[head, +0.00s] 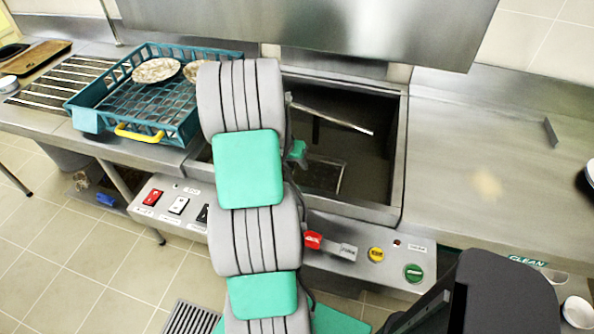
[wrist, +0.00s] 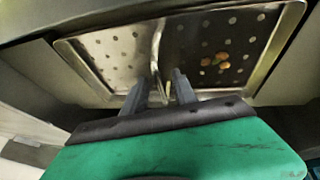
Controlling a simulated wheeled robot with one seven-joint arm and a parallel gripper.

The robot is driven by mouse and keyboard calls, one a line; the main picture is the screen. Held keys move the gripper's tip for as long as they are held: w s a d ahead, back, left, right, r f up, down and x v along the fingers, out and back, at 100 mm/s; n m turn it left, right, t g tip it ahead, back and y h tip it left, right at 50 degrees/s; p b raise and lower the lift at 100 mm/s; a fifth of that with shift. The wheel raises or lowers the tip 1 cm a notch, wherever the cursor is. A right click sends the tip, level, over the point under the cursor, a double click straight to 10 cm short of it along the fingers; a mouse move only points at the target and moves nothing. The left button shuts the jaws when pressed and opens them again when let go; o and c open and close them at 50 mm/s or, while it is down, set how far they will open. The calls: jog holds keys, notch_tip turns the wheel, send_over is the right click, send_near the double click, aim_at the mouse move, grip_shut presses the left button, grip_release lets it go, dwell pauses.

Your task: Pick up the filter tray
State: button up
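The filter tray is a shallow perforated metal tray with a raised rim; it fills the upper part of the wrist view (wrist: 110,50). A thin metal handle (wrist: 157,45) rises at its middle. Some orange-brown food bits lie on its right half. My gripper (wrist: 163,92) has its two grey fingers apart, with the lower end of the handle showing between them; I cannot tell whether they touch it. In the head view, part of the tray (head: 329,178) shows inside the open dark basin, and my arm hides the basin's left side.
A teal dish rack (head: 180,143) with plates stands on the left counter. The basin's steel rim (head: 397,160) surrounds the tray. A front panel (head: 330,247) carries switches and buttons. The right counter (head: 450,150) is mostly clear. A steel hood (head: 330,30) hangs above.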

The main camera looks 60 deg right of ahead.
jog(key=shift+d+f, duration=0.1)
jog(key=shift+f, duration=0.05)
grip_shut()
dwell(1.4)
